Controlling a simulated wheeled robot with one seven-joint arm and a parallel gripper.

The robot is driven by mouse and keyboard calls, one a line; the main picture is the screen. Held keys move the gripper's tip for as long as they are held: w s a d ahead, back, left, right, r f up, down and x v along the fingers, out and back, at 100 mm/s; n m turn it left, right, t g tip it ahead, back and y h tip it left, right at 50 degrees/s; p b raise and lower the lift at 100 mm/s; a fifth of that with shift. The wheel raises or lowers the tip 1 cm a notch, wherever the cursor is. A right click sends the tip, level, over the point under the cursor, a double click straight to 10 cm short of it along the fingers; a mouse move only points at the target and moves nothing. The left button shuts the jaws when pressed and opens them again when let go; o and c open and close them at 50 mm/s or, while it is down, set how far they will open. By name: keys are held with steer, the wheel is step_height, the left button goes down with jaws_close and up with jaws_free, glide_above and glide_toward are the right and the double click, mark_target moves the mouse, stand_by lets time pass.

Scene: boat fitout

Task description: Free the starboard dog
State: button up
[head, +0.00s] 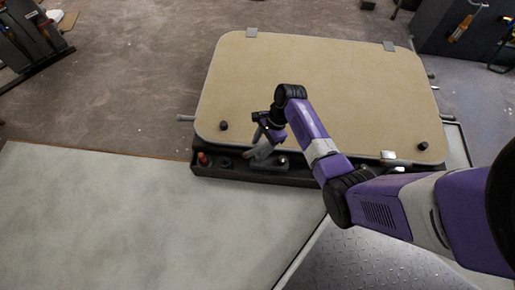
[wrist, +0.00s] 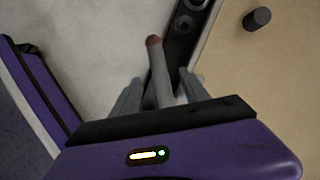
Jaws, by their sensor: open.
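A tan hatch lid (head: 320,75) with rounded corners lies flat in the head view; its tan face also fills the right of the wrist view (wrist: 270,80). My gripper (head: 262,150) is low at the lid's front edge, left of centre. In the wrist view its two fingers (wrist: 158,92) stand apart, open, on either side of a grey rod-like handle (wrist: 160,72) with a brown tip. I cannot tell whether they touch it. This handle looks like a dog lever; which side's dog it is, I cannot tell. A grey rod end (head: 186,118) sticks out at the lid's left side.
A dark ledge (head: 235,172) runs along the lid's front, with a red knob (head: 203,158) at its left end. Black knobs stand on the lid at left (head: 223,125) and right (head: 423,146). Pale floor (head: 130,220) at front left is clear.

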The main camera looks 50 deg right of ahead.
mark_target(258, 154)
steer(key=shift+s+d+r, duration=0.1)
steer(key=shift+d+r, duration=0.15)
steer(key=shift+r, duration=0.4)
steer(key=n, duration=0.1)
steer(key=d+n+g+b, duration=0.1)
steer(key=shift+w+r+n, duration=0.3)
steer(key=shift+w+r, duration=0.05)
steer(key=shift+d+r+n+g, duration=0.1)
steer(key=shift+r+n+g, duration=0.25)
steer(key=shift+n, duration=0.65)
steer(key=b+x, duration=0.4)
steer(key=x, duration=0.3)
steer(key=shift+f, duration=0.25)
